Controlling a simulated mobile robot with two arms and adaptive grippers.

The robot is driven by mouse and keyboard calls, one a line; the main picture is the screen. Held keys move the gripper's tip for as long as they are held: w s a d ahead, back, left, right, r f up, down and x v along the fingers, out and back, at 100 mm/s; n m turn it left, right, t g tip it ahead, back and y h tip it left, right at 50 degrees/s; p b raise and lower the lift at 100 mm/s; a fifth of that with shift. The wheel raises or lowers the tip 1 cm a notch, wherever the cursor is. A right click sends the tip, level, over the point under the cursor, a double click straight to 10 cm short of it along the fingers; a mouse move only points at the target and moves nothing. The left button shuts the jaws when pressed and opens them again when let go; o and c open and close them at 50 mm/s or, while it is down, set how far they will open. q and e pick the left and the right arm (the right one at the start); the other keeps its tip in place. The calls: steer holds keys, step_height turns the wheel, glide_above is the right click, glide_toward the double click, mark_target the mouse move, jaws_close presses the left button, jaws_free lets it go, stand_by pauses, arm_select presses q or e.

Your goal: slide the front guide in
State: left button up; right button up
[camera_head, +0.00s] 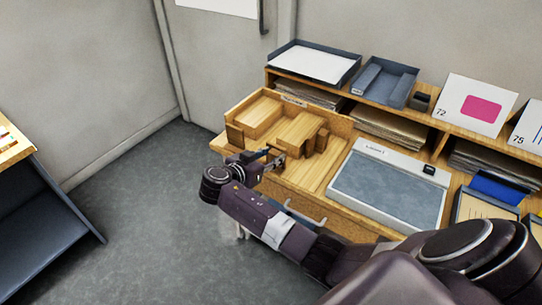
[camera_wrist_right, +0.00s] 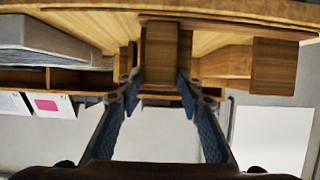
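A light wooden jig on the left part of the table holds a block with a small end piece (camera_head: 235,135), a middle wooden block (camera_head: 300,130) and a small upright piece (camera_head: 322,141). I cannot tell which is the front guide. My right gripper (camera_head: 274,161) is low at the jig's front edge, by the middle block's near end. In the right wrist view, its fingers (camera_wrist_right: 157,88) are apart, one on each side of the middle block's end (camera_wrist_right: 161,50). Contact is unclear. My left gripper is not in view.
A paper trimmer-like board (camera_head: 388,188) lies right of the jig. Behind, a shelf carries dark trays (camera_head: 385,82), paper stacks (camera_head: 390,128) and a card with a pink shape (camera_head: 477,106). A dark-sided table (camera_head: 45,230) stands at left. The floor between is clear.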

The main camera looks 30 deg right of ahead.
mark_target(277, 148)
jaws_close()
steer(key=shift+w+d+f+b, duration=0.1)
steer(key=shift+w+d+b, duration=0.05)
steer(key=shift+d+b, duration=0.2)
steer(key=d, duration=0.1)
steer(key=w+d+b, duration=0.1)
steer(key=d, duration=0.1)
steer(key=shift+w+d+b, duration=0.25)
steer(key=shift+d+b, duration=0.05)
steer(key=shift+d, duration=0.1)
steer(key=shift+r, duration=0.2)
steer(key=shift+o, duration=2.2)
jaws_free()
steer(key=shift+d, duration=0.1)
